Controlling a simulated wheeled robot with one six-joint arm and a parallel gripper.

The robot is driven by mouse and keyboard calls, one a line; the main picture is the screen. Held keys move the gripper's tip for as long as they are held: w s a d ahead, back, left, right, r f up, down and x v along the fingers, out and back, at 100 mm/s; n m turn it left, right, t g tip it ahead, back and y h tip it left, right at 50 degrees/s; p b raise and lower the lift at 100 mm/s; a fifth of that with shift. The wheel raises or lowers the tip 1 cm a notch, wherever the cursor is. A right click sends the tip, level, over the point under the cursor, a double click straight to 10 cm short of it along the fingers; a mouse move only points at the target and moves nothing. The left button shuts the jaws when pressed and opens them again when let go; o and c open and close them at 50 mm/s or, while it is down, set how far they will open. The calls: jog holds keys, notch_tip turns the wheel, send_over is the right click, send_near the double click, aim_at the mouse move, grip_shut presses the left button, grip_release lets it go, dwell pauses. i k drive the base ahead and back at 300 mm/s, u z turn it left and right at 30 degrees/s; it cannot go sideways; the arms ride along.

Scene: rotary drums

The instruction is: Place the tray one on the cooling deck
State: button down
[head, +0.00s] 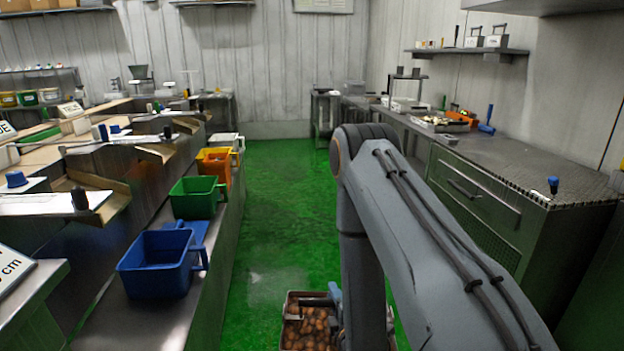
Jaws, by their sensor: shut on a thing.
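A metal tray (298,294) filled with round brown pieces shows at the bottom centre of the head view, in front of the green floor. My arm covers its right part, and its lower edge is cut off by the frame. My gripper (320,300) shows only in part at the tray's upper right edge, next to my arm. It is shut on the tray. A perforated dark metal deck (545,172) forms the near top of the right counter; it seems to be the cooling deck. Its near surface is bare except for a blue-topped knob at the front.
The left bench carries a blue bin (157,265), a green bin (195,197) and an orange bin (216,163) along its edge. The green aisle (285,200) is clear.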

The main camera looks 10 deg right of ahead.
aim_at(515, 160)
jog(key=i, duration=2.3)
jog(key=z, duration=1.45)
